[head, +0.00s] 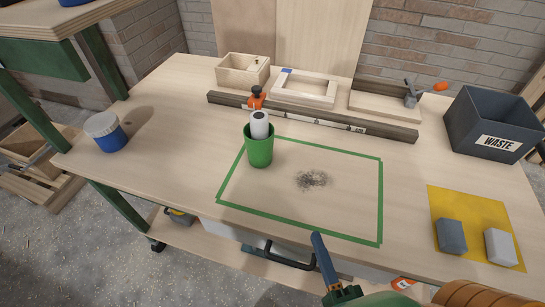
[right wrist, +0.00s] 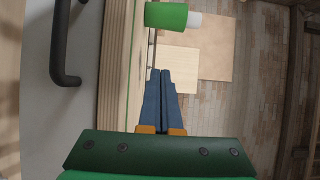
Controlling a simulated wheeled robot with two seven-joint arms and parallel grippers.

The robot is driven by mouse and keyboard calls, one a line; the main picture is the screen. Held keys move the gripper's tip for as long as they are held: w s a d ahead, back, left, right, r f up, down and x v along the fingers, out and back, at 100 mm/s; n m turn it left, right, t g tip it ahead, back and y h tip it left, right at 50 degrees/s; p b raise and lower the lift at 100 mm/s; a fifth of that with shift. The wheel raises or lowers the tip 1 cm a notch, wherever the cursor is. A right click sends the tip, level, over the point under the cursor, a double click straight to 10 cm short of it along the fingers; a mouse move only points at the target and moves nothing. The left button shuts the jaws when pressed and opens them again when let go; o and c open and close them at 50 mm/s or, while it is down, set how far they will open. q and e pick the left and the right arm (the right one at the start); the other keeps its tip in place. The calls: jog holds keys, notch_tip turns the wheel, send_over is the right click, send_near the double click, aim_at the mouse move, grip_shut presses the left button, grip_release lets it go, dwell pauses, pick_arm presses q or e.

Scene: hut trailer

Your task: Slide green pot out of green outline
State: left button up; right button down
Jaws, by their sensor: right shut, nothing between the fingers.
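The green pot (head: 259,150) stands upright on the table, just inside the back left corner of the green outline (head: 381,200). My right gripper (head: 317,237) is shut and empty by the table's front edge, near the outline's front line, well apart from the pot. In the right wrist view its fingertips (right wrist: 160,73) point toward the pot (right wrist: 166,16). My left gripper is not in view.
Dark specks (head: 312,180) lie inside the outline. A blue tub with a pale lid (head: 106,132) stands left. A long dark rail (head: 310,117) crosses behind the pot. A waste bin (head: 490,125) and a yellow sheet (head: 465,208) with two blocks are right. Table left of the pot is clear.

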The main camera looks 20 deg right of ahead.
aim_at(259, 153)
jog(key=w+p, duration=0.1)
jog(key=w, duration=0.5)
jog(key=w+p, duration=0.1)
jog(key=w, duration=0.5)
jog(key=w+d+p, duration=0.1)
jog(key=w, duration=0.5)
jog(key=shift+w+r, duration=0.15)
jog(key=shift+w, duration=0.05)
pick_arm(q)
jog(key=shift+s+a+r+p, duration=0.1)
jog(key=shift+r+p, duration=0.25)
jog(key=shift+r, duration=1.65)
pick_arm(e)
jog(key=shift+w+a, duration=0.7)
jog(key=shift+w, duration=0.2)
jog(key=shift+w+a, duration=0.65)
jog(key=shift+w, duration=0.2)
